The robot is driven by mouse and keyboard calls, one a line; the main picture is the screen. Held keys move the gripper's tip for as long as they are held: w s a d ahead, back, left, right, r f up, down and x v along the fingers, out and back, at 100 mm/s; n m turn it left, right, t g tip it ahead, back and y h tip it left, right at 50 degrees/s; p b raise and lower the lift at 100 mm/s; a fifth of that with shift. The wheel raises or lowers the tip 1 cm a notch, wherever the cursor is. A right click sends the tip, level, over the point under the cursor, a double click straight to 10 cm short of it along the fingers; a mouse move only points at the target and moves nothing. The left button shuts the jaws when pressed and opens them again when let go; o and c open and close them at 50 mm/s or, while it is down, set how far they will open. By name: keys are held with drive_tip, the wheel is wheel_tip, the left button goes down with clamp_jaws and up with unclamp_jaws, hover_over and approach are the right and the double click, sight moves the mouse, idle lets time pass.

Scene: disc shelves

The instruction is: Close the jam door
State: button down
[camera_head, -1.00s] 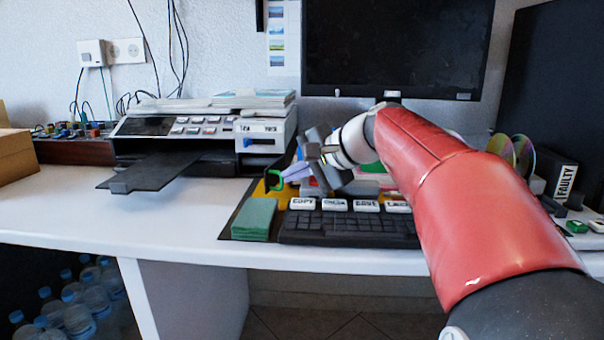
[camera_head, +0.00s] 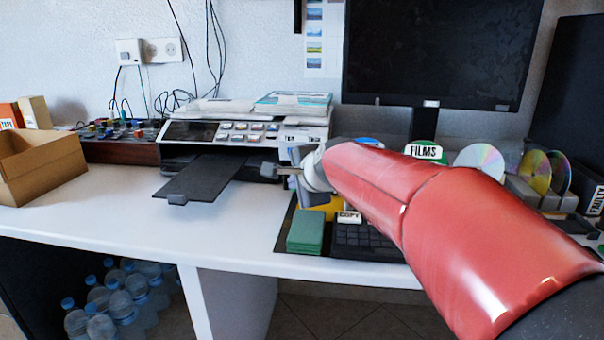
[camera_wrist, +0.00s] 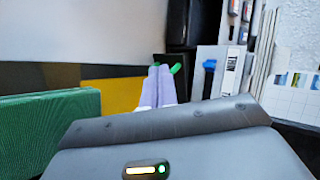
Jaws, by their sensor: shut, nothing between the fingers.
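The printer (camera_head: 178,153) stands at the back of the desk, its right side partly behind my arm. In the wrist view its light side panel (camera_wrist: 232,62) carries a blue handle (camera_wrist: 209,68). A dark flap with a green handle (camera_wrist: 175,69), which seems to be the jam door, shows just beyond my fingertips. Its hinge and exact angle are hard to make out, and my wrist hides it in the head view. My gripper (camera_wrist: 158,72) is shut and empty, its pale fingers together close to the green handle. I cannot tell if they touch it. In the head view my gripper (camera_head: 284,170) is beside the printer's right side.
A dark tray (camera_head: 207,180) sticks out from the printer's front. A monitor (camera_head: 440,50) and discs (camera_head: 480,160) stand behind. The desk left of the tray is clear up to a cardboard box (camera_head: 40,175).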

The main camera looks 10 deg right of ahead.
drive_tip(key=shift+w+a+r+p, duration=0.2)
drive_tip(key=shift+w+a+p, duration=0.7)
drive_tip(key=shift+w+p, duration=0.2)
drive_tip(key=shift+w+a+f+p, duration=0.1)
drive_tip(key=shift+w+a+p, duration=0.15)
drive_tip(key=shift+w+p, duration=0.25)
drive_tip(key=shift+w+a+f+p, duration=0.1)
drive_tip(key=shift+w+a+p, duration=0.15)
drive_tip(key=shift+w+p, duration=0.25)
drive_tip(key=shift+r, duration=0.1)
